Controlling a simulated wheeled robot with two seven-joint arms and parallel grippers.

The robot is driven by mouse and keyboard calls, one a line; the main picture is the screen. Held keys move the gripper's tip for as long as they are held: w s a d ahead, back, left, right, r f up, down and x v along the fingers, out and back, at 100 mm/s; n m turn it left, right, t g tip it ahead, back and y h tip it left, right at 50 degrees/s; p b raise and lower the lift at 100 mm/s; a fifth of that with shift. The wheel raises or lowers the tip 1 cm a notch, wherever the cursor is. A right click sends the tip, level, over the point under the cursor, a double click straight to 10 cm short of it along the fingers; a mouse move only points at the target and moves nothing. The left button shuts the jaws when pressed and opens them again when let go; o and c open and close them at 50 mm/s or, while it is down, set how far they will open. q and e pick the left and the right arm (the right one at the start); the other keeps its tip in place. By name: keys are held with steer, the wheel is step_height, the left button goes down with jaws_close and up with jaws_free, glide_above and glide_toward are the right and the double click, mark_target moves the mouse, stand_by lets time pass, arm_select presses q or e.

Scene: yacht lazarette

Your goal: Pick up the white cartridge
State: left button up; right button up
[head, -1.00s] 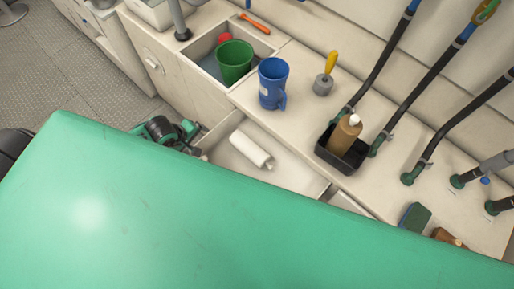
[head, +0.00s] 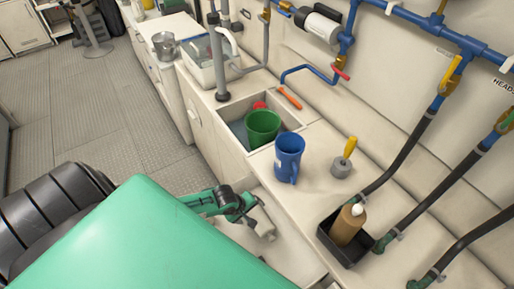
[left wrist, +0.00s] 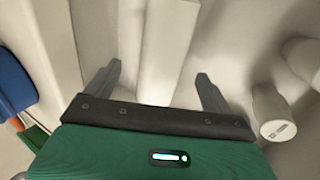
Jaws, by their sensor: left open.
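The white cartridge (left wrist: 168,50) lies in the open drawer (head: 290,248) below the counter. In the left wrist view it is a pale cylinder running away between my two grey fingers. In the head view my gripper and wrist cover most of it. My left gripper (head: 258,218) is open and low over the drawer, with its fingers on either side of the cartridge. I cannot tell whether they touch it. My right gripper is not in view.
On the counter stand a blue mug (head: 289,157), a yellow-handled tool (head: 345,160) and a black tray (head: 343,248) holding a brown bottle (head: 347,224). Hoses rise at the right.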

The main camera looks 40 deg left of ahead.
mark_target(254, 215)
arm_select(q)
steer(key=shift+w+f, duration=0.1)
steer(key=shift+f, duration=0.3)
steer(key=x, duration=0.4)
steer(key=shift+d+p, duration=0.2)
steer(key=shift+p, duration=0.1)
steer(key=shift+f, duration=0.4)
steer(key=c, duration=1)
steer(key=shift+c, duration=0.5)
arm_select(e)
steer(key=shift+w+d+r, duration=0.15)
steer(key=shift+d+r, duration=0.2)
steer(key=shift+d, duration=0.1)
